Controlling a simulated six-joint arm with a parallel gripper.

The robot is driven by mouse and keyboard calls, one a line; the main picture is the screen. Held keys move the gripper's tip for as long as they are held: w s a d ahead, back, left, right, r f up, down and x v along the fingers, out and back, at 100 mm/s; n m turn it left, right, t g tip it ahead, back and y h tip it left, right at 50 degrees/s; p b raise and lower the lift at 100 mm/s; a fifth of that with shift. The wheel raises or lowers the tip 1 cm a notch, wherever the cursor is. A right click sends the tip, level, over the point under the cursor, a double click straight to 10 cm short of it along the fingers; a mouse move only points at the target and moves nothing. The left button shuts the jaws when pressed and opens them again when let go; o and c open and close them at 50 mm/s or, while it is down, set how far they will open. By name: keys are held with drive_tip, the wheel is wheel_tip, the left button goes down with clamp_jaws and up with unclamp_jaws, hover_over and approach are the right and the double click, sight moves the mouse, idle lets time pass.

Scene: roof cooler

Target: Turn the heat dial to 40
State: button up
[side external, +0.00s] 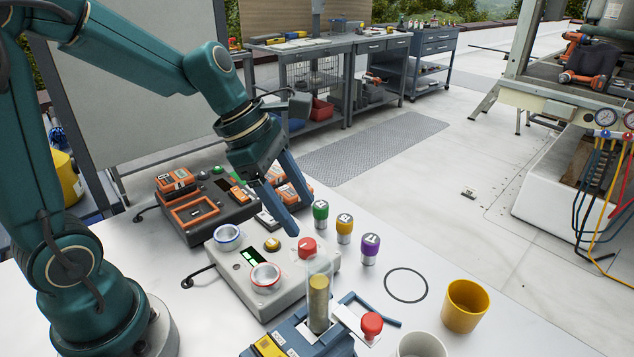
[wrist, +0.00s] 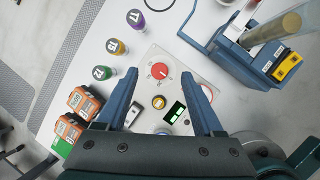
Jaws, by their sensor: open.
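A red dial (side external: 307,247) sits on the far right corner of a light grey control box (side external: 290,291). The wrist view shows this dial (wrist: 160,71) from above on a pale round scale. Its scale marks and exact setting are too small to read. My gripper (side external: 299,218) is open and empty above the box, its fingers angled down toward the dial. In the wrist view my gripper (wrist: 160,79) has one finger on each side of the dial in the picture. The side view shows the fingertips above the dial, apart from it.
A clear tube (side external: 319,265) rises close in front. An orange-and-black battery charger (side external: 205,208) sits behind.

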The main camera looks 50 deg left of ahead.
sight(307, 243)
drive_tip(key=f, duration=0.1)
drive_tip(key=a+f+n+g, duration=0.1)
drive_tip(key=f, duration=0.1)
drive_tip(key=shift+w, duration=0.1)
drive_tip(key=shift+x, duration=2.3)
clamp_jaws()
